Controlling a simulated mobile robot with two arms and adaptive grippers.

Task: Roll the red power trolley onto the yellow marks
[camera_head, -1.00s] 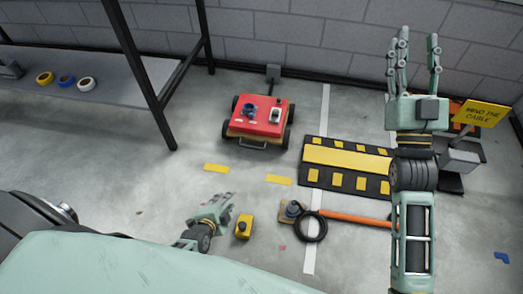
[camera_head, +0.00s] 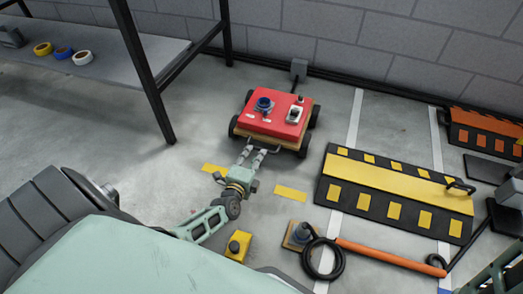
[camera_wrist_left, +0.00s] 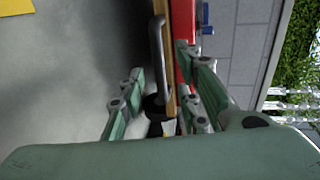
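The red power trolley (camera_head: 272,112) stands on the floor near the back wall, with a blue socket and a white-and-black device on top. Two yellow marks, a left one (camera_head: 213,170) and a right one (camera_head: 291,193), lie on the floor in front of it. My left gripper (camera_head: 258,156) is at the trolley's front edge. In the left wrist view the dark handle (camera_wrist_left: 157,50) runs between its fingers (camera_wrist_left: 160,90), which are spread apart on both sides of it. Contact with the handle is not clear. My right gripper is out of view; only part of that arm shows at bottom right.
A black-and-yellow cable ramp (camera_head: 395,190) lies right of the trolley. An orange pole (camera_head: 385,255), a black cable ring (camera_head: 323,258) and a yellow box (camera_head: 237,246) lie in front. A shelf (camera_head: 110,65) with tape rolls stands at left.

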